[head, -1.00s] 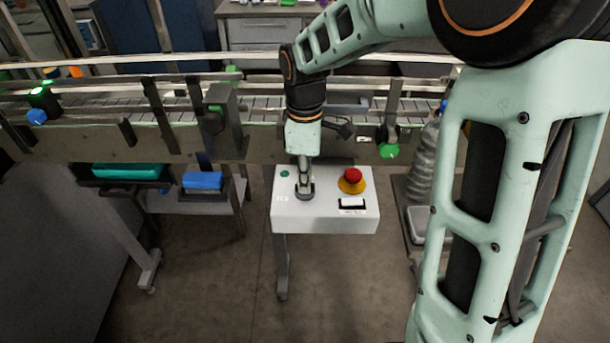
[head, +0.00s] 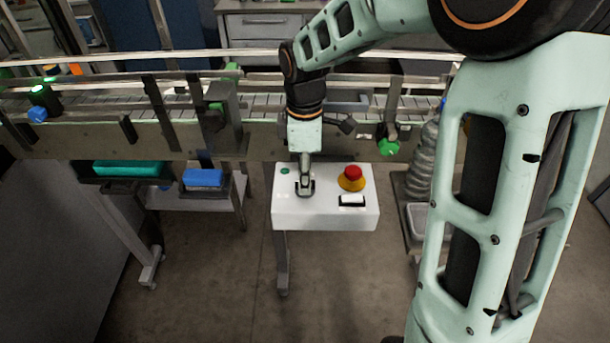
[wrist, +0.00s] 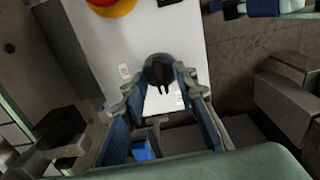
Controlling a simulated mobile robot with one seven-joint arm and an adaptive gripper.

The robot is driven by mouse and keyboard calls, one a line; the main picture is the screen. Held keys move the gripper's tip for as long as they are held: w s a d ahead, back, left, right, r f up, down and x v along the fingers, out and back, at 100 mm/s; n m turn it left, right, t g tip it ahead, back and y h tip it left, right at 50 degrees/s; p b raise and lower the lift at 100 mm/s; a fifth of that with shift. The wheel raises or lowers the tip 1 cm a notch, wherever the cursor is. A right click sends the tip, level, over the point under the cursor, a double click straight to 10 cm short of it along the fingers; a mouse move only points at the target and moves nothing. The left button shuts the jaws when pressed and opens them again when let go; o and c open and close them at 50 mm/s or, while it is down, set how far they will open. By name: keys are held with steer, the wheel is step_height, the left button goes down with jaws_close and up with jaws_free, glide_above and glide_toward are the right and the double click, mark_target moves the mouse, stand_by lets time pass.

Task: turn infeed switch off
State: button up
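The control box (head: 326,214) is white, with a black knob (wrist: 159,72), a red mushroom button (head: 353,173) on a yellow collar, a rocker switch (head: 352,200) and a green round spot (head: 285,171). Labels are too small to read, so I cannot tell which control is the infeed switch. My gripper (head: 305,189) points down over the left part of the box. In the wrist view my gripper (wrist: 162,88) is open, with its fingertips on either side of the black knob. I cannot tell whether they touch it. In the head view the gripper hides the knob.
A conveyor (head: 265,104) with metal rails runs behind the box, close to my wrist. A teal bin (head: 128,169) and a blue bin (head: 203,178) sit below it at the left. Wrapped bottles (head: 422,160) stand at the right. The floor in front is clear.

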steer(key=shift+r, duration=0.1)
step_height(320, 180, up, 12)
stand_by(0.5)
stand_by(0.4)
